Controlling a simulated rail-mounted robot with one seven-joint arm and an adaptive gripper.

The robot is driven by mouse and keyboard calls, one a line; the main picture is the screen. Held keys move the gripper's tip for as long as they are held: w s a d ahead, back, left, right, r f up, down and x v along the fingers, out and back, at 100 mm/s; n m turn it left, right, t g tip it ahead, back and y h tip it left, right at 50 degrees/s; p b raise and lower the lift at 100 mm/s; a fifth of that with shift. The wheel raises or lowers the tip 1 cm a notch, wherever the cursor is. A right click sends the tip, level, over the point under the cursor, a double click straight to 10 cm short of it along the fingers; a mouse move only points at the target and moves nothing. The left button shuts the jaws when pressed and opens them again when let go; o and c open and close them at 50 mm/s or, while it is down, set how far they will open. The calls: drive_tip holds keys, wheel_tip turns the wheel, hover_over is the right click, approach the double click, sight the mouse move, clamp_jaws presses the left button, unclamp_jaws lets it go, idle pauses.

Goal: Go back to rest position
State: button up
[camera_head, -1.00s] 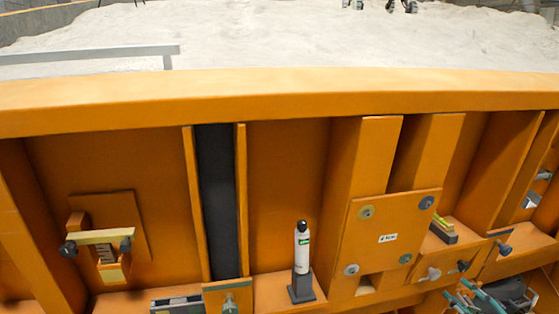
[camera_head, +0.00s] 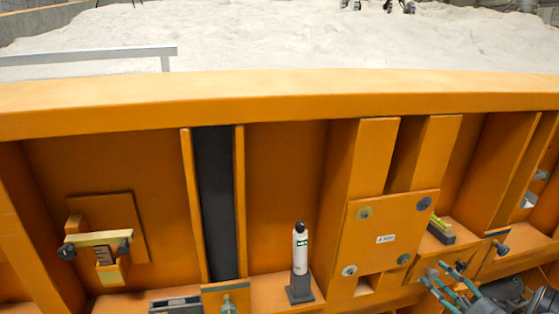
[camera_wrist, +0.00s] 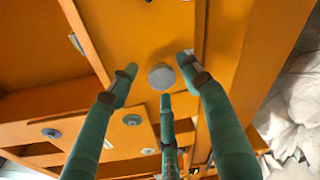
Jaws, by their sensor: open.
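My gripper (camera_head: 450,284) shows at the lower right of the head view, its teal fingers reaching in beside the orange frame. In the wrist view my gripper (camera_wrist: 157,80) has its three teal fingers spread apart with nothing held between them. Beyond the fingertips is a round pale disc (camera_wrist: 161,77) on an orange surface. I cannot tell how far the fingertips are from it. An orange plate (camera_head: 378,252) with round bolts and a small label is left of my gripper in the head view.
A white cylinder (camera_head: 300,250) stands upright on a dark base on the orange ledge. A bracket with a pale bar (camera_head: 98,239) is at the left. A yellow-topped block (camera_head: 441,231) sits right of the plate. Pale sand (camera_head: 300,42) lies beyond the orange beam (camera_head: 270,100).

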drive_tip(key=n+h, duration=0.1)
drive_tip(key=n, duration=0.2)
drive_tip(key=shift+a, duration=0.2)
drive_tip(key=shift+n+h, duration=0.4)
drive_tip(key=shift+n, duration=0.7)
drive_tip(key=n+h+b, duration=0.1)
drive_tip(key=n, duration=0.2)
drive_tip(key=shift+a+n+b, duration=0.15)
drive_tip(key=shift+n+b, duration=0.25)
drive_tip(key=s+d+b, duration=0.1)
drive_tip(key=s+b, duration=0.1)
drive_tip(key=s, duration=0.7)
drive_tip(key=shift+s+d, duration=0.4)
drive_tip(key=shift+r, duration=0.1)
